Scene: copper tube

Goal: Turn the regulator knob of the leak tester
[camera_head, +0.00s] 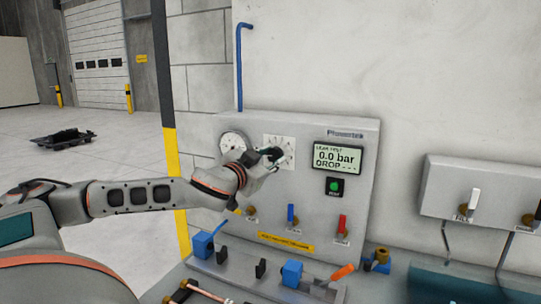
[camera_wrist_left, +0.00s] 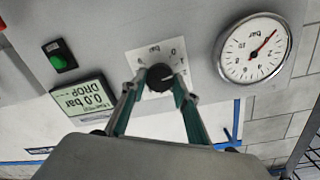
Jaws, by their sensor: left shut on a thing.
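The leak tester (camera_head: 355,190) is a grey panel box against the wall. Its regulator knob (camera_wrist_left: 159,77) is a black round knob on a white scale plate (camera_head: 288,146). My left gripper (camera_head: 271,156) reaches the knob from the left and hides most of it in the head view. In the left wrist view the gripper (camera_wrist_left: 158,84) has its two fingers on either side of the knob, shut on it. The round pressure gauge (camera_head: 233,145) is left of the knob; its red needle shows in the wrist view (camera_wrist_left: 263,45). The display (camera_head: 338,157) reads 0.0 bar and DROP. My right gripper is not in view.
A green button (camera_head: 334,187) sits below the display. Blue (camera_head: 291,214) and red (camera_head: 342,224) valve levers stick out lower on the panel. A fixture with blue blocks (camera_head: 292,272) and an orange handle (camera_head: 343,271) stands below. A second grey box (camera_head: 480,193) is at right.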

